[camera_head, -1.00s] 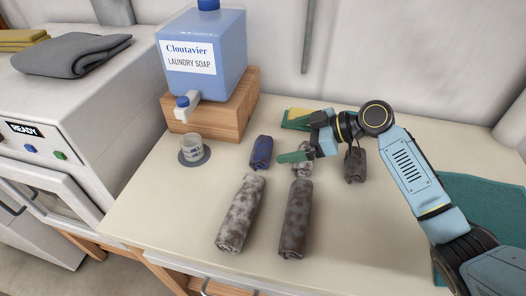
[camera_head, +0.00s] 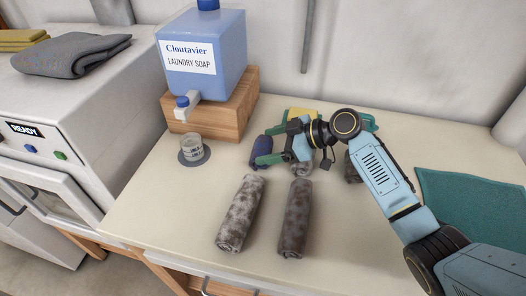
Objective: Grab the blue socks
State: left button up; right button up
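The rolled blue socks (camera_head: 261,148) lie on the countertop, right of the small cup. My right gripper (camera_head: 266,160) reaches in from the right, low over the counter. One green finger lies across the lower right side of the blue socks and hides part of them. The other finger is not clear, so I cannot tell how wide the gripper is or whether it touches the socks. My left gripper is out of view.
Two brown-grey rolls (camera_head: 240,212) and (camera_head: 295,218) lie in front. Smaller grey rolls (camera_head: 302,168) and (camera_head: 352,168) lie near my arm. A soap jug (camera_head: 203,55) on a wooden block (camera_head: 215,110) and a small cup (camera_head: 191,146) stand left. A teal cloth (camera_head: 475,200) lies right.

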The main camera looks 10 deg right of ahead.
jog(key=shift+c, duration=1.1)
jog(key=shift+r, duration=0.15)
